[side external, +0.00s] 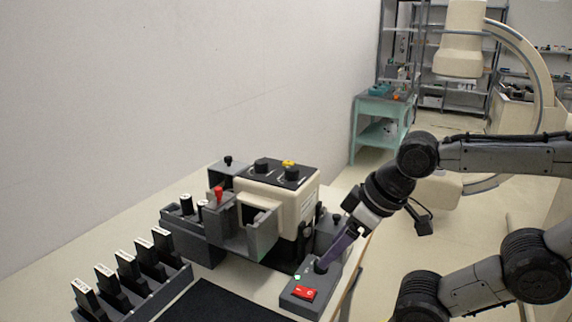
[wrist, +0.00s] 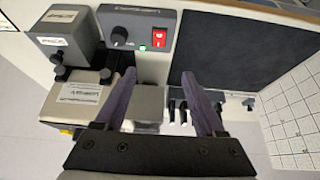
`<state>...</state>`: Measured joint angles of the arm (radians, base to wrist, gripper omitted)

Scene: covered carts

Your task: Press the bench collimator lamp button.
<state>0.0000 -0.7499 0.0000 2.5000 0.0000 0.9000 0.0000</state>
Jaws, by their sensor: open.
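The bench collimator is a cream housing (side external: 262,208) with a black top carrying two dark knobs and a yellow button (side external: 288,163). In front of it is a grey control box (side external: 297,298) with a red rocker switch (side external: 305,293), a dark knob and a lit green lamp. In the wrist view the red switch (wrist: 158,38), green lamp (wrist: 142,48) and knob (wrist: 119,36) lie beyond my fingertips. My gripper (wrist: 160,76) is open and empty. In the side view my gripper (side external: 327,261) is close to the box's knob end; contact cannot be told.
A row of labelled dark blocks (side external: 127,268) stands at the front left. A red-topped lever (side external: 218,194) and grey shutters sit left of the housing. A black mat (side external: 215,305) lies flat before the control box. A white wall runs behind the bench.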

